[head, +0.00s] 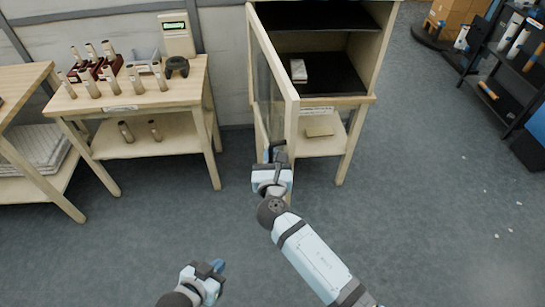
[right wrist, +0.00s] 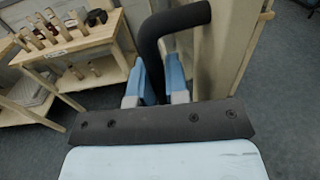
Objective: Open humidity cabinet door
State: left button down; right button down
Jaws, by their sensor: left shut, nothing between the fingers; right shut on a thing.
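The wooden humidity cabinet (head: 362,65) has its glass-paned door (head: 292,125) swung well open, edge toward me; the dark inside shelves show. My right gripper (head: 276,156) is at the door's lower part. In the right wrist view its blue fingers (right wrist: 160,80) are shut on the black curved door handle (right wrist: 150,38), one on each side of it. The handle is mostly hidden by the gripper in the head view. My left gripper (head: 214,267) is shut and empty, low over the floor, away from the cabinet.
A small white box (head: 298,71) lies inside the cabinet. A wooden table (head: 150,97) with several rolls stands left of the door, and another table (head: 20,75) is further left. A dark rack (head: 500,75) stands far right. The floor (head: 420,200) before the cabinet is mostly free.

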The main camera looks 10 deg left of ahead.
dwell(0.4)
jog(key=c, duration=1.1)
grip_release()
jog(key=shift+c, duration=0.2)
pick_arm(q)
jog(key=shift+s, duration=0.1)
